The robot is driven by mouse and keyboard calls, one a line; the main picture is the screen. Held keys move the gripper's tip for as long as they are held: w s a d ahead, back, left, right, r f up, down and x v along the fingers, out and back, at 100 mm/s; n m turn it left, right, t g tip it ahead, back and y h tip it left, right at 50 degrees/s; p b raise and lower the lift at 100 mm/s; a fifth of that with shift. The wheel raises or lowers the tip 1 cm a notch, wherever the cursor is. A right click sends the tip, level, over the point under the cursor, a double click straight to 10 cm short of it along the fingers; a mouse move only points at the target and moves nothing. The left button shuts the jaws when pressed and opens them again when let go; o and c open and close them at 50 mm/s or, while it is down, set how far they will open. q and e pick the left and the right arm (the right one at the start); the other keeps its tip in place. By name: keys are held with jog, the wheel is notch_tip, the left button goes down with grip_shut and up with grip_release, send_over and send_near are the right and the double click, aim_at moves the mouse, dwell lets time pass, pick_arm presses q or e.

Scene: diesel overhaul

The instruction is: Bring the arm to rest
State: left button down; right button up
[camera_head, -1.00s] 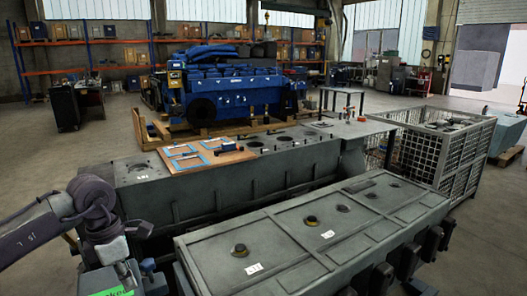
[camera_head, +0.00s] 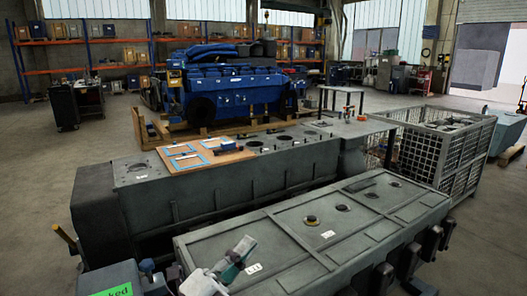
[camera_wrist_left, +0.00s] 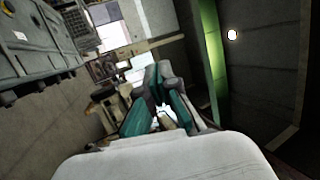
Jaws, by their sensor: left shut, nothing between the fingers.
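My left gripper (camera_head: 238,256) shows low in the head view, with grey and teal fingers. It is over the near left part of the long grey cover (camera_head: 290,240); I cannot tell whether it is above it or touching. In the left wrist view the same gripper (camera_wrist_left: 160,76) has its fingers shut together with nothing held. The left arm's upper links do not show in the head view. My right gripper is in neither view.
Behind the cover is a grey engine block (camera_head: 150,190) with a wooden board (camera_head: 190,162) on top. A wire-mesh crate (camera_head: 420,155) stands at right and a blue engine (camera_head: 230,90) farther back. A grey item with a green label (camera_head: 115,290) is at lower left.

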pick_arm(q)
jog(key=s+a+f+n+g+y, duration=0.2)
jog(key=a+f+n+y, duration=0.55)
jog(key=f+n, duration=0.25)
jog(key=s+a+f+n+g+y, duration=0.1)
jog(key=s+a+f+n+y, duration=0.2)
jog(key=a+f+n+y, duration=0.55)
jog(key=s+a+f+n+g, duration=0.1)
jog(key=s+f+n+g, duration=0.2)
jog(key=s+f+g, duration=0.5)
jog(key=s+f+n+g, duration=0.2)
jog(key=s+f, duration=0.4)
jog(key=s, duration=0.5)
jog(key=s+f+g, duration=0.2)
jog(key=s+f, duration=0.1)
jog(key=f, duration=2.5)
jog(key=s+a+f, duration=0.3)
jog(key=s+f, duration=1.1)
jog(key=s, duration=0.2)
jog(key=shift+g+h, duration=0.3)
